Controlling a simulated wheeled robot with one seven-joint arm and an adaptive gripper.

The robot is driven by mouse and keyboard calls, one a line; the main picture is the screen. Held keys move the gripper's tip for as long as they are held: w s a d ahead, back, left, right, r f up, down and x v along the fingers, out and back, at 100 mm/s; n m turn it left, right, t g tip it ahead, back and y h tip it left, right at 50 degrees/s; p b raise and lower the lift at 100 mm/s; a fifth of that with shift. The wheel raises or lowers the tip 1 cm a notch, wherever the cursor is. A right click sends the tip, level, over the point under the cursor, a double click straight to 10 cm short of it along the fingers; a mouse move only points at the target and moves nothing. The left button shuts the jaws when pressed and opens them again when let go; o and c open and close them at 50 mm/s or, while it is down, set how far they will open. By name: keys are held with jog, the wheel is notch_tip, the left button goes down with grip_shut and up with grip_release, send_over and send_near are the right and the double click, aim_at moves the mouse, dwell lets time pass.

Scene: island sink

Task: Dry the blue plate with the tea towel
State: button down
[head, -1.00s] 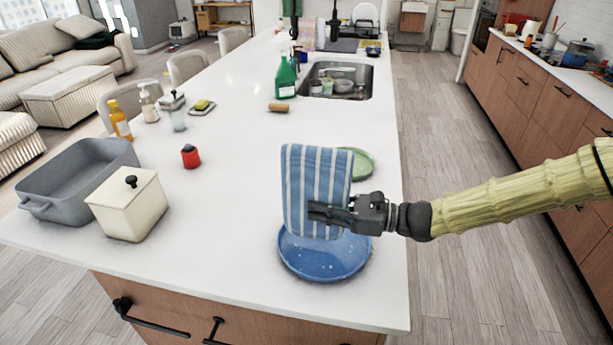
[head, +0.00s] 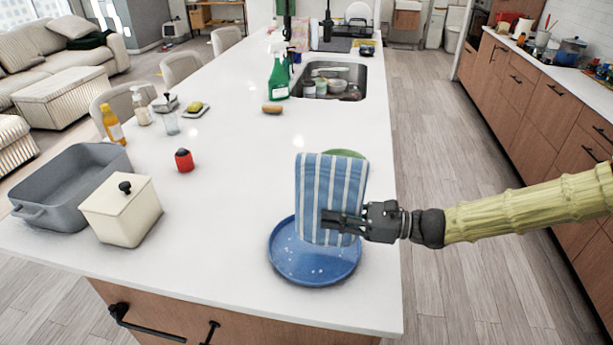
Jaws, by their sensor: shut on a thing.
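The blue plate (head: 302,264) lies on the white island top near its front right corner. Small pale spots show on its surface. The blue-and-white striped tea towel (head: 329,187) hangs upright in my gripper (head: 341,221), which is shut on it from the right. The towel's lower edge is over the back right part of the plate and hides some of it. I cannot tell whether the towel touches the plate.
A green plate (head: 347,153) lies behind the towel, mostly hidden. A cream lidded box (head: 121,213), a grey tub (head: 66,182) and a red timer-like object (head: 184,160) stand to the left. The sink (head: 337,82) and a green spray bottle (head: 278,78) are farther back. The counter left of the plate is clear.

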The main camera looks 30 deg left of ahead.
jog(key=shift+x, duration=3.1)
notch_tip(320, 180, up, 9)
jog(key=p, duration=0.4)
jog(key=shift+a, duration=0.25)
jog(key=shift+s+r, duration=0.1)
jog(key=shift+p, duration=0.3)
